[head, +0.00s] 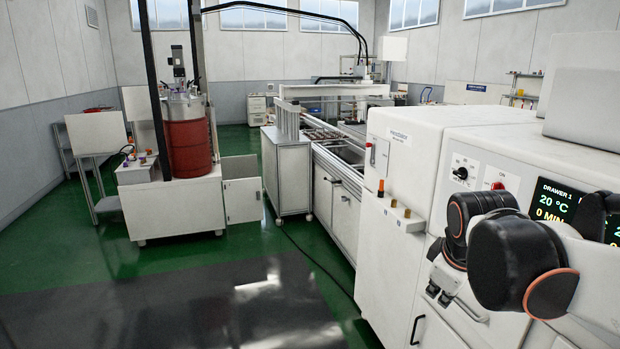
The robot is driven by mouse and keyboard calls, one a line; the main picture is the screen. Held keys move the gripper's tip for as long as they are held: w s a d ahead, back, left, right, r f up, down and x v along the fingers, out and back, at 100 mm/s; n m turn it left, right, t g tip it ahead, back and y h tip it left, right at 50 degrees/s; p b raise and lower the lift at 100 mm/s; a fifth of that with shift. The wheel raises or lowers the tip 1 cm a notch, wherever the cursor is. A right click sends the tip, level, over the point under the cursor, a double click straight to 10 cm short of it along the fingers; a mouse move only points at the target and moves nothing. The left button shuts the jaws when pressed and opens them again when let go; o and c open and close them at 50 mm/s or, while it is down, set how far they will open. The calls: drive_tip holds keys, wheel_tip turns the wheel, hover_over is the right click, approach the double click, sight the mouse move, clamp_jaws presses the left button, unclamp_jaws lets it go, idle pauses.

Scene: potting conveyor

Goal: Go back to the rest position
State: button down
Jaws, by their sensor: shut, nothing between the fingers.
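My arm comes in from the right edge, with black joint caps and orange rings, folded in front of the white oven cabinet (420,150). My gripper (462,304) is small and partly seen below the wrist joint, close in front of the cabinet's drawer front. It is shut and holds nothing. The arm hides part of the cabinet front and of its display (553,202), which reads "DRAWER 1", 20 °C and 0 MIN.
A white conveyor line (338,190) runs back beyond the cabinet. A station with a red drum (188,148) stands at left, its small door (241,200) open. A slanted panel stand (95,133) is beside it.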

drive_tip(key=s+a+f+m+t, duration=0.1)
drive_tip(key=s+a+m, duration=0.1)
drive_tip(key=s+m, duration=0.2)
drive_tip(key=s+a+f+m+t+y, duration=0.1)
drive_tip(key=s+a+f+m, duration=0.1)
drive_tip(key=s, duration=0.8)
drive_tip(key=shift+a+f+m, duration=0.3)
drive_tip(key=shift+a+m, duration=0.3)
drive_tip(key=shift+m, duration=0.3)
idle(0.6)
